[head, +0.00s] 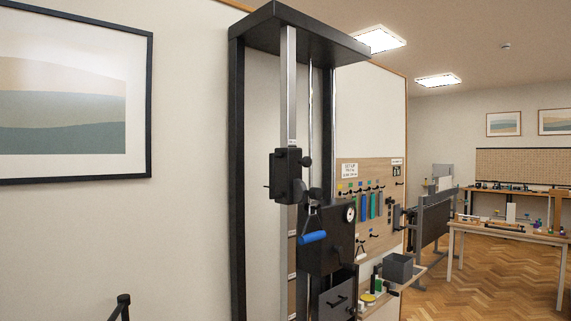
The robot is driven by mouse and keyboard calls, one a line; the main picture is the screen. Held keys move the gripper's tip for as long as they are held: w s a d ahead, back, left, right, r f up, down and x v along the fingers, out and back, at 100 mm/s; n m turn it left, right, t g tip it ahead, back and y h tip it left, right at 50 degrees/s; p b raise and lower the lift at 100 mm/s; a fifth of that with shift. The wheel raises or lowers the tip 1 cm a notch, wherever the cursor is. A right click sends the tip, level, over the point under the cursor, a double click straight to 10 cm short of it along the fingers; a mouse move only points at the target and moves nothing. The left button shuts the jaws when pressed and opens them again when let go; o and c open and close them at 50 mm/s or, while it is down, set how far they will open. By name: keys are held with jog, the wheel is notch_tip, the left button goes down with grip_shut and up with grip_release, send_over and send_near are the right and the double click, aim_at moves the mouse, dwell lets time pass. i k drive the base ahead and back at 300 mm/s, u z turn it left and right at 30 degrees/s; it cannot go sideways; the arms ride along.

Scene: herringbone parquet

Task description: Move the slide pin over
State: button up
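A tall black cable-machine frame (237,180) stands in the middle of the head view. A black carriage (287,174) rides on its silver upright (290,100). A round dark knob (306,161) sticks out at the carriage's right side, and a thin pin end (267,186) shows at its left. I cannot tell which of these is the slide pin. A blue handle (312,237) hangs below the carriage, in front of a black block (328,239) with a small round dial (350,214). My gripper is not in view.
A dark bar with a knobbed end (123,302) rises at the bottom left. A pegboard with tools (370,205) and a grey bin (397,268) stand behind the machine. Wooden benches (500,232) are at the far right. Parquet floor (480,285) is clear at right.

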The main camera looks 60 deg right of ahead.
aim_at(306, 162)
jog(key=u, duration=0.4)
jog(key=k, duration=1.35)
jog(key=z, duration=1.05)
jog(key=i, duration=1)
